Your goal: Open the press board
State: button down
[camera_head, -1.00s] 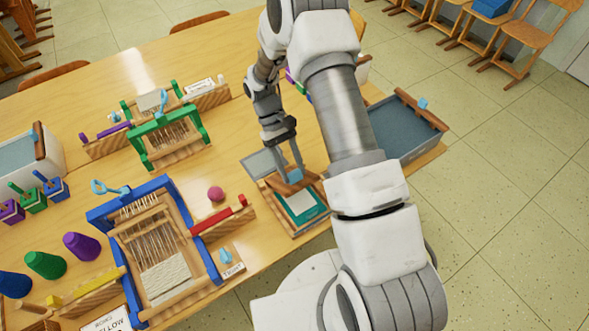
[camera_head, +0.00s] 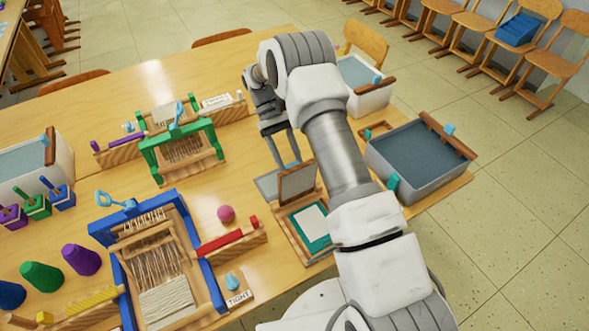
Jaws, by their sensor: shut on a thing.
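The press board (camera_head: 293,239) lies near the table's front edge, a wooden base with a teal sheet and a white sheet (camera_head: 312,222) on it. Its wood-framed lid (camera_head: 297,183) stands steeply raised at the far side of the base. My gripper (camera_head: 284,166) is at the lid's top edge, its fingers pointing down, and is shut on the lid. My arm hides the right part of the board, and the exact grip on the lid is small and hard to see.
A blue loom (camera_head: 118,265) and a red-topped wooden rack (camera_head: 228,241) stand left of the board. A grey water tub (camera_head: 415,160) is to the right, and a white tub (camera_head: 372,98) behind it. A pink ball (camera_head: 226,213) lies near the loom.

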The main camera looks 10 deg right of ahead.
jog(key=shift+w+a+f+b, duration=0.3)
jog(key=shift+w+f+b, duration=0.1)
jog(key=shift+w+f, duration=0.3)
jog(key=shift+c, duration=1.6)
grip_release()
jog(key=shift+r, duration=0.1)
jog(key=shift+w, duration=0.1)
jog(key=p+v, duration=0.3)
jog(key=v, duration=0.4)
jog(key=shift+r, duration=0.25)
jog(key=shift+w, duration=0.1)
